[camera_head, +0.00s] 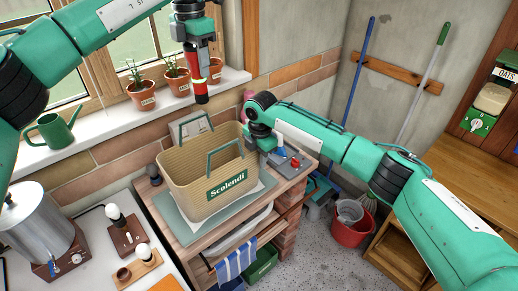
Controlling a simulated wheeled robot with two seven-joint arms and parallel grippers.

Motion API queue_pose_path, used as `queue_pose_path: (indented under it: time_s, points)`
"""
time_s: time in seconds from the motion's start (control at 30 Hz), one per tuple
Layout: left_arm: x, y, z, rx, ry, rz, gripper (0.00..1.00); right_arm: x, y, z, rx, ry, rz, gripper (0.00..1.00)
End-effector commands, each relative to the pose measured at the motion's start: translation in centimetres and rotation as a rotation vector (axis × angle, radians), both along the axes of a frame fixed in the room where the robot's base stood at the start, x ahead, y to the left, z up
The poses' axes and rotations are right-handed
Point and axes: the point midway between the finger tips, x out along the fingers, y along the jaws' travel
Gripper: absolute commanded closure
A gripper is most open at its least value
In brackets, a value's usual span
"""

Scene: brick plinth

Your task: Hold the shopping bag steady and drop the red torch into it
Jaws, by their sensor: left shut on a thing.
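The tan shopping bag (185,183), marked "Scolendi", stands upright and open on the brick plinth, with green handles raised. My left gripper (197,52) points down above and behind the bag. It is shut on the red torch (196,68), which hangs roughly upright with its black end down, clear of the bag. My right gripper (263,140) is at the bag's right rim; its fingers are mostly hidden, so I cannot tell whether they grip the rim.
A grey-green mat (192,232) lies under the bag. Potted plants (141,95) line the windowsill behind. A grey item with a red part (290,160) sits right of the bag. A metal urn (38,222) stands at left; a red bucket (350,228) is on the floor.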

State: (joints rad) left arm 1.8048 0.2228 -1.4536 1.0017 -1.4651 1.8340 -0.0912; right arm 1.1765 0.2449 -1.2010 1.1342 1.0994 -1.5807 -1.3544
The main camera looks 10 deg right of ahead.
Motion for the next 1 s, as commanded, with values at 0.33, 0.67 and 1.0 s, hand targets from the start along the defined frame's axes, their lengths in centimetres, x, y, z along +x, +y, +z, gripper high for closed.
queue_pose_path:
  time_s: [0.33,0.67,1.0]
  points:
    - [0.0,0.0,0.0,-0.001,-0.001,0.000,0.85,0.0,0.0,-0.4,0.000,0.000,0.000,0.71]
    - [0.0,0.0,0.0,0.000,0.000,0.000,0.85,0.0,0.0,-0.4,0.001,-0.001,0.000,1.00]
    - [0.1,1.5,-7.0,0.000,0.003,0.000,0.85,0.0,0.0,-0.3,0.001,-0.001,0.000,1.00]
